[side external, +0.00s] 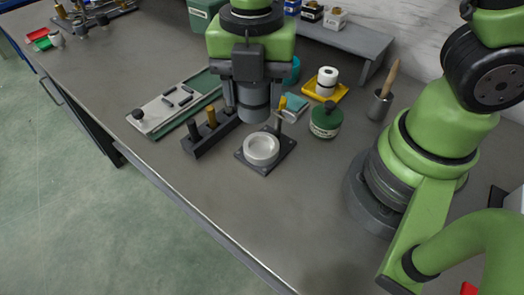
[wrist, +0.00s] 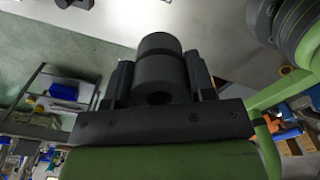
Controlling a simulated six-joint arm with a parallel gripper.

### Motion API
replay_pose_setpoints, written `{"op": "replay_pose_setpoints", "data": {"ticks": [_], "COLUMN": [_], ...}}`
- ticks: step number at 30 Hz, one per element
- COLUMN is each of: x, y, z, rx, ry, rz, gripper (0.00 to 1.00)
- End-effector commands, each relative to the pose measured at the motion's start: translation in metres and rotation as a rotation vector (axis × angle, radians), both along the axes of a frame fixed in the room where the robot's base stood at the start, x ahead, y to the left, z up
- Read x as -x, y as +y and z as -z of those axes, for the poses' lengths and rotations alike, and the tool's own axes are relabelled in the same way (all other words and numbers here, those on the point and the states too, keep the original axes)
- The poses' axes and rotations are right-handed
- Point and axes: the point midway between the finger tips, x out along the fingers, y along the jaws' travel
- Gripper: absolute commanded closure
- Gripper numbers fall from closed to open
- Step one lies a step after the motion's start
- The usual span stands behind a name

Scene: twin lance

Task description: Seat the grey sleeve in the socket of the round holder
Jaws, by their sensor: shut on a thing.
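The grey sleeve (side external: 254,105) hangs upright between the fingers of my gripper (side external: 252,112) in the side external view. In the wrist view my gripper (wrist: 158,82) is shut on the sleeve (wrist: 158,68), which looks dark grey with a round hole in its near end. The round holder (side external: 262,148) is a pale ring on a dark square plate, just below and slightly right of the sleeve in the side external view. The sleeve appears above and behind the ring, apart from it. The exact height gap cannot be told.
A dark rack with pegs (side external: 205,139) stands left of the holder. A yellow-topped post (side external: 281,104) rises at the holder's back. A green jar (side external: 326,120) and a brush pot (side external: 379,104) stand right. The front bench is clear.

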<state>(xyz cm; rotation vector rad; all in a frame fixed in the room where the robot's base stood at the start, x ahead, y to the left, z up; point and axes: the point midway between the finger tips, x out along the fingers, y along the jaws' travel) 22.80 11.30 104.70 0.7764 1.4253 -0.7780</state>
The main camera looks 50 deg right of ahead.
Motion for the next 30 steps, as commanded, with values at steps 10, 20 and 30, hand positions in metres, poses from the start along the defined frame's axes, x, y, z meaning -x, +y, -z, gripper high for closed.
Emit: {"op": "replay_pose_setpoints", "data": {"ticks": [10, 20, 30], "x": [-0.022, -0.021, -0.022], "y": [-0.044, -0.044, -0.043], "z": [-0.025, 0.064, 0.107], "rx": [0.0, 0.004, -0.001], "ry": [0.004, 0.01, 0.003], "rz": [0.575, 0.575, 0.573], "gripper": [0.76, 0.76, 0.76]}}
